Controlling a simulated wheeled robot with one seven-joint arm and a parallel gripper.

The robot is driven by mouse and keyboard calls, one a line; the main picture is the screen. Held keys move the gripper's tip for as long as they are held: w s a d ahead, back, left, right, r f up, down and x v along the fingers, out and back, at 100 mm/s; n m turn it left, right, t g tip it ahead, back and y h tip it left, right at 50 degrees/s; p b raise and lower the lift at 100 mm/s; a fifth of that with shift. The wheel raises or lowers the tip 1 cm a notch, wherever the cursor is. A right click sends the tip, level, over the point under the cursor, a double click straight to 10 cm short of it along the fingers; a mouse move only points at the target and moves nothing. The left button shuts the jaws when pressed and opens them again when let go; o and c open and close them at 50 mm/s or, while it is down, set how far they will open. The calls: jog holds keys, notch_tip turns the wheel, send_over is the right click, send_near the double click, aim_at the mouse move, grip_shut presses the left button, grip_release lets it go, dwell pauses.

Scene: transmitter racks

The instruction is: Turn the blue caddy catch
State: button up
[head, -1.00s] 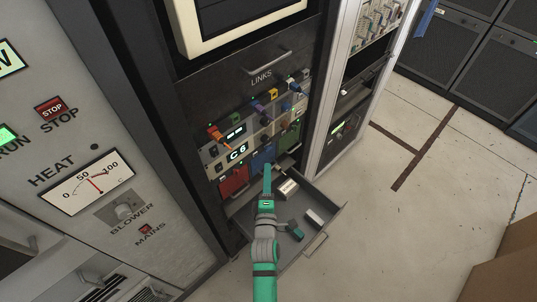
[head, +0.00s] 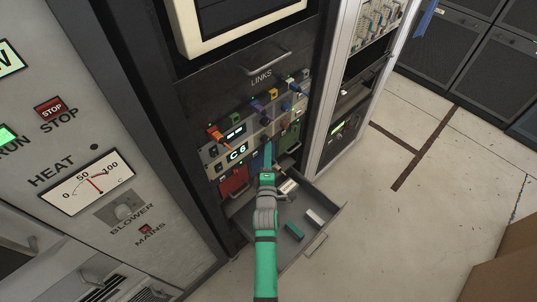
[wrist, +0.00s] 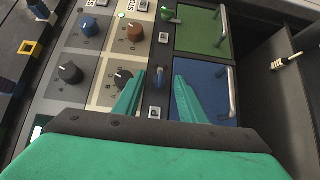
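The blue caddy (wrist: 205,85) shows in the wrist view as a blue panel with a metal bar handle. Its blue catch (wrist: 159,78) is a small lever on the grey strip beside the panel. My gripper (wrist: 160,77) has its two green fingers apart, with the catch between their tips in the picture; gaps show on both sides, and I cannot tell any contact. In the head view, my gripper (head: 267,150) reaches to the caddy row and covers most of the blue caddy and its catch.
A green caddy (wrist: 202,28) with a green catch (wrist: 172,15) adjoins the blue one. A red caddy (head: 233,181) is at the left. Dark knobs (wrist: 70,73) line the panel. An open drawer (head: 325,235) holding small boxes lies below my arm.

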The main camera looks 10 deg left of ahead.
grip_shut()
jog(key=shift+w+d+r+m+g+y, duration=0.2)
jog(key=shift+m+g+y, duration=0.6)
jog(key=shift+m+g, duration=1)
jog(key=shift+w+d+r+m+g+y, duration=0.2)
jog(key=shift+m+g+y, duration=0.8)
jog(key=shift+g, duration=1.25)
jog(key=shift+w+d+r+m+g+y, duration=0.1)
jog(key=shift+w+r+m+g+y, duration=0.35)
jog(key=shift+m+g, duration=1.45)
jog(key=shift+s+f+g+y, duration=0.2)
jog(key=shift+s+g+y, duration=0.05)
jog(key=shift+s, duration=0.05)
grip_release()
jog(key=shift+r, duration=0.15)
